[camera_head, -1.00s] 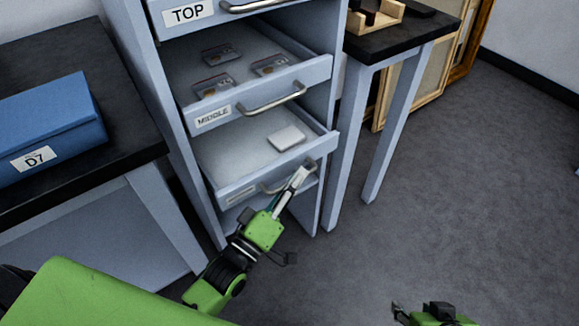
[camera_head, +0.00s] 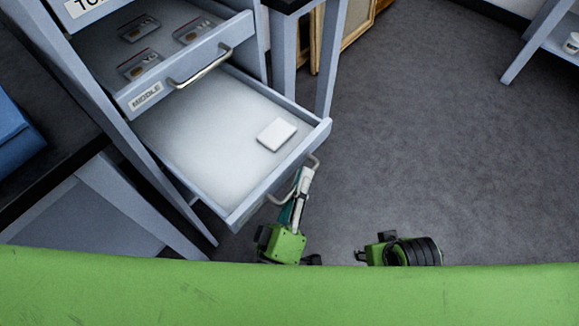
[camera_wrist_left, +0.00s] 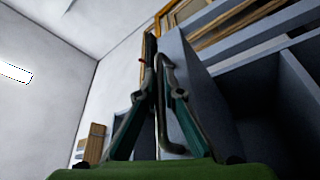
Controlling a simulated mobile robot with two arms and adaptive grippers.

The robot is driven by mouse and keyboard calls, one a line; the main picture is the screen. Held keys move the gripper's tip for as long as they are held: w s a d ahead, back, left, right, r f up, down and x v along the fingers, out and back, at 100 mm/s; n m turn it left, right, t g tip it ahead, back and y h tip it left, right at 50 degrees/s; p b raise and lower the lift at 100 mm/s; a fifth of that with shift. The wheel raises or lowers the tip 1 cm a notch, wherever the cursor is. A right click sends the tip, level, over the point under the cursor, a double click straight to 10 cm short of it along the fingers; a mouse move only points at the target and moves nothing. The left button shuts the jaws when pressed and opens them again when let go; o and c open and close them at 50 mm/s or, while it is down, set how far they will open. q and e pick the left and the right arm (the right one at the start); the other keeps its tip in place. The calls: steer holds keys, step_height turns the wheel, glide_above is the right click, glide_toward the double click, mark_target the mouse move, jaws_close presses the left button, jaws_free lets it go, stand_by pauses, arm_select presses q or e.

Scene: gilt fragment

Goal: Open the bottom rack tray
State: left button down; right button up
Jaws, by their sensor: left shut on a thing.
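The bottom rack tray (camera_head: 190,140) is pulled well out of the grey rack in the head view. A small white flat block (camera_head: 277,134) lies on it near the front right corner. My left gripper (camera_head: 306,174) is shut on the tray's metal handle (camera_head: 279,199), near its right end. In the left wrist view the fingers of my left gripper (camera_wrist_left: 152,62) close around the curved handle bar (camera_wrist_left: 168,110). My right gripper (camera_head: 362,257) is at the bottom of the head view, right of the left one, and its fingers are too unclear to read.
The middle tray (camera_head: 118,60) above is partly out, with several cards on it. A blue box (camera_head: 15,140) is on the dark table at the left. Table legs (camera_head: 331,60) stand right of the rack. Open grey floor (camera_head: 430,130) lies to the right.

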arm_select(q)
steer(key=shift+s+d+f, duration=0.1)
steer(key=shift+s+d, duration=0.1)
steer(key=shift+d, duration=0.05)
steer(key=c, duration=2.4)
jaws_free()
steer(key=shift+c, duration=0.2)
steer(key=v, duration=1.2)
